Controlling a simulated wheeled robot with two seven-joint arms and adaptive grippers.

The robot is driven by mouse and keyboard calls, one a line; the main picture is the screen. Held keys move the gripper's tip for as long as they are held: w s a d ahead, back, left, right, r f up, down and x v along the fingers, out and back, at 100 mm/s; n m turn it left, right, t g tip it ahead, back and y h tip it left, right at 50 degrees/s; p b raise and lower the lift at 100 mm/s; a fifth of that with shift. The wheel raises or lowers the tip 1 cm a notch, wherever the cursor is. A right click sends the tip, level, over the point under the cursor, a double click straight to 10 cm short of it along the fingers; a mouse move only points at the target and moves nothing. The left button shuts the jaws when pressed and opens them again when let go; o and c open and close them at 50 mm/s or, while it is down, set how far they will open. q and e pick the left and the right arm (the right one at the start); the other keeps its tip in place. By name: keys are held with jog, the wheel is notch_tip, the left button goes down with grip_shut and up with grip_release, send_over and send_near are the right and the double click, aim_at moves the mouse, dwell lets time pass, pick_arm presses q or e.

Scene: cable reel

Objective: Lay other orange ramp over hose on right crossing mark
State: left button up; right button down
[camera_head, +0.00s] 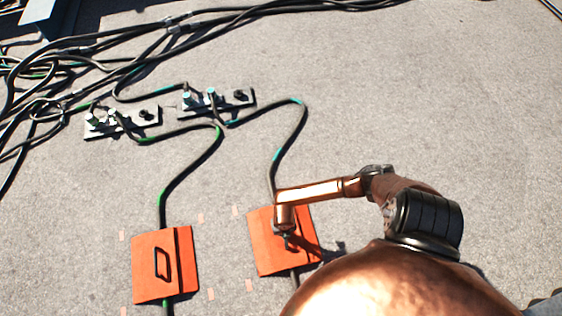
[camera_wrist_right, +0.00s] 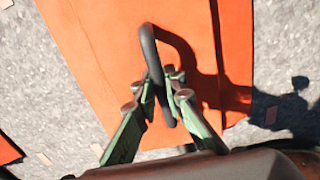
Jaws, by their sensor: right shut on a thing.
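The right orange ramp (camera_head: 266,249) lies over the right hose (camera_head: 276,170), which comes out above and below it. My right gripper (camera_head: 286,238) is over this ramp. In the right wrist view my right gripper (camera_wrist_right: 168,92) is shut on the dark handle (camera_wrist_right: 148,45) of the orange ramp (camera_wrist_right: 95,45). I cannot tell whether the ramp rests fully flat on the floor. The left orange ramp (camera_head: 150,284) lies over the left hose (camera_head: 165,200), its handle upward. My left gripper is not in view.
Pale tape marks (camera_head: 236,211) show on the grey floor (camera_head: 400,100) around both ramps. Two metal connector plates (camera_head: 122,121) (camera_head: 217,102) with hose ends stand farther back. Tangled dark hoses (camera_head: 60,65) fill the upper left.

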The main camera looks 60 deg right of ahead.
jog(key=shift+w+r, duration=0.1)
jog(key=shift+w, duration=0.05)
jog(key=c, duration=2)
grip_release()
jog(key=shift+r, duration=0.15)
notch_tip(320, 180, up, 7)
jog(key=p, duration=0.4)
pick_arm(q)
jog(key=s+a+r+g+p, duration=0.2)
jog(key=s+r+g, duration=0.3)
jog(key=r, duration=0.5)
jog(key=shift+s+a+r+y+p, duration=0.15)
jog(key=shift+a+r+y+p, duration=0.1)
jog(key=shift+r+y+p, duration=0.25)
pick_arm(e)
notch_tip(320, 180, up, 5)
jog(key=shift+f, duration=0.2)
